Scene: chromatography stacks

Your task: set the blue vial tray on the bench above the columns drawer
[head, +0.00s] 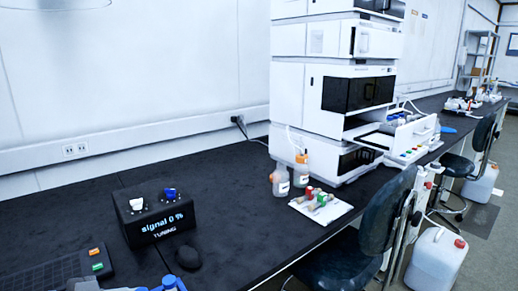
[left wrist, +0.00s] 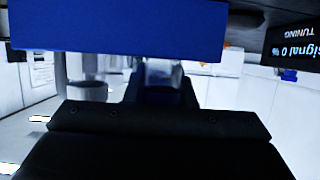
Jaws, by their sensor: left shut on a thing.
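The blue vial tray (left wrist: 115,35) fills the upper part of the left wrist view as a plain blue side wall. My left gripper (left wrist: 160,90) is shut on it, with the dark fingers reaching up to its lower edge in that view. The tray's top and any vials are hidden there. In the head view a small blue piece (head: 170,285) shows at the bottom edge, too cut off to name surely. The black bench (head: 235,210) runs along the wall. No drawer label is readable, so I cannot tell the columns drawer. My right gripper is not in view.
A white instrument stack (head: 340,90) with an open tray unit (head: 405,135) stands mid-bench. Bottles (head: 281,181) and a small card of vials (head: 321,205) stand before it. Chairs (head: 385,225) line the front.

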